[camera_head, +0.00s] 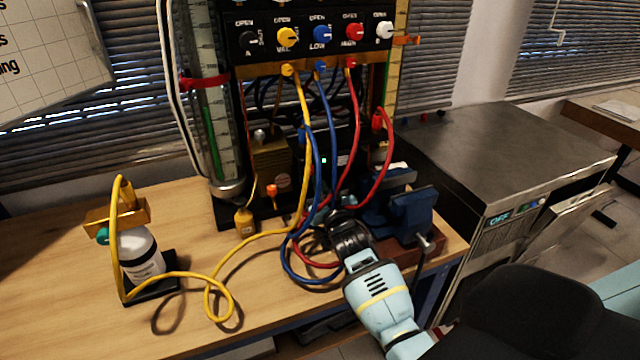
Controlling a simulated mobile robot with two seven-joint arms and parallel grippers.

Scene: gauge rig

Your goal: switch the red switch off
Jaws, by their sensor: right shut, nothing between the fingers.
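The gauge rig stands on the wooden table, with a black panel (318,50) of coloured knobs across its top. A red knob (354,32) sits on the right part of that panel. A small red part (282,182) shows low inside the rig; I cannot tell whether it is a switch or how it is set. My right gripper (330,212) is shut and empty, low at the front of the rig among the hoses. The hoses and the gripper hide part of the rig's base. My left gripper is not in view.
A white bottle (139,253) stands at the left. The table (60,290) is clear at front left.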

